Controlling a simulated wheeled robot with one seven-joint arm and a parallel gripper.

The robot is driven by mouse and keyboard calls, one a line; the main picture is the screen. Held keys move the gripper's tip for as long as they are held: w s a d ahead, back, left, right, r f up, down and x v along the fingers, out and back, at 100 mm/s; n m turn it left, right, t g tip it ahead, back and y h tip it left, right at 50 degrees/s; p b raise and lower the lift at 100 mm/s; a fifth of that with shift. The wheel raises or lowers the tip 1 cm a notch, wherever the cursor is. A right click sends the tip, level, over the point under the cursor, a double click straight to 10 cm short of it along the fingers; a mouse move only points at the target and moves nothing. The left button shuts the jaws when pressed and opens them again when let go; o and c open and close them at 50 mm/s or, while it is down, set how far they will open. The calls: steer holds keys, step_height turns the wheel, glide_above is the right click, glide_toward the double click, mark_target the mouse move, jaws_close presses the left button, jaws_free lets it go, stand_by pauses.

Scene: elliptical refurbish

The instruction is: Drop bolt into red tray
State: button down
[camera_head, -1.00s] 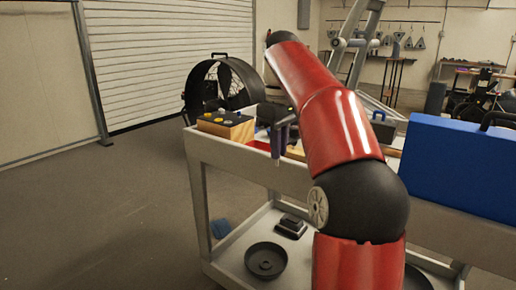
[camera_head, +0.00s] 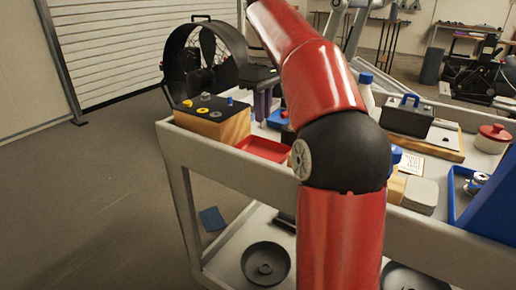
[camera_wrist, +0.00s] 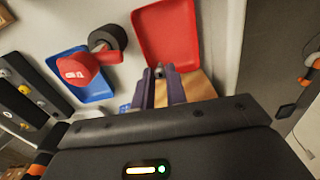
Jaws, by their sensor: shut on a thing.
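The red tray (camera_head: 264,149) lies on the cart's top near its left edge, beside a wooden block. It also shows at the top of the wrist view (camera_wrist: 165,32), beyond my fingertips, and looks empty where visible. My gripper (camera_wrist: 158,80) is shut on a small grey bolt (camera_wrist: 158,71), whose end shows between the two purple-grey fingers. In the head view my gripper (camera_head: 262,105) hangs above the cart near the red tray, fingers down. The bolt cannot be made out there. My arm hides part of the cart.
A black toolbox (camera_head: 408,118), white bottle (camera_head: 366,95) and red-lidded pot (camera_head: 492,138) stand farther right.

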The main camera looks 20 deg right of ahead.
glide_above(263, 152)
steer(key=shift+a+f, duration=0.1)
steer(key=shift+f, duration=2.55)
steer(key=c, duration=1.3)
jaws_free()
steer(key=shift+c, duration=0.2)
steer(key=shift+r, duration=0.1)
steer(key=shift+r, duration=3.8)
steer(key=shift+s, duration=0.1)
